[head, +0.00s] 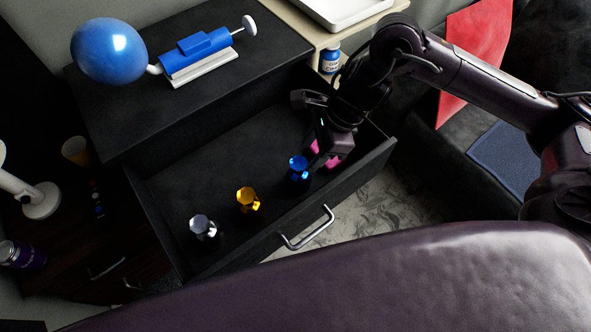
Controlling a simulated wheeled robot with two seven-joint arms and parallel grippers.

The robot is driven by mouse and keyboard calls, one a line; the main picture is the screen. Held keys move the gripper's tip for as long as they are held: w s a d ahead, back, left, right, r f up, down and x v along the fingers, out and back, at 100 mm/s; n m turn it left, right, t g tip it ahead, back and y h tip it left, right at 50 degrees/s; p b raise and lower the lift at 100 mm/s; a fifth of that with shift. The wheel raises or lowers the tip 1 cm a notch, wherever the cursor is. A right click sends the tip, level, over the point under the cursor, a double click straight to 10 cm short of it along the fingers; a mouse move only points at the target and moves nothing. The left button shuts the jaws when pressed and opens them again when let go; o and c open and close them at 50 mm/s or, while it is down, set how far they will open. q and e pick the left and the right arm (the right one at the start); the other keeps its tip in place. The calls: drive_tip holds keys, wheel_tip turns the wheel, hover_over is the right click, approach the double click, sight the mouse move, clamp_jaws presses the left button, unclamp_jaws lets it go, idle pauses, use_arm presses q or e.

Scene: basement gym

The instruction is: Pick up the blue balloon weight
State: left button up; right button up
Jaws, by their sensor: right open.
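The blue balloon weight (298,168) stands in the open black drawer, a small faceted shiny piece near the drawer's front right. My right gripper (325,140) is in the drawer's right end, just behind and to the right of the blue weight. It is open, and its fingers are dark and partly hidden, so I cannot tell whether they touch anything. A pink weight (331,161) lies right below the gripper and is partly covered by it. My left gripper is out of view.
A gold weight (248,200) and a silver weight (203,227) stand left of the blue one. The drawer front (345,187) has a metal handle (309,230). A blue balloon (108,51) on a blue pump (196,54) sits on the cabinet top. The drawer's back is clear.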

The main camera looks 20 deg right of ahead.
sight(301, 164)
drive_tip(key=p+x, duration=0.1)
drive_tip(key=x, duration=0.6)
drive_tip(key=shift+w+f, duration=0.15)
drive_tip(key=shift+f, duration=0.15)
drive_tip(key=shift+c, duration=0.5)
clamp_jaws()
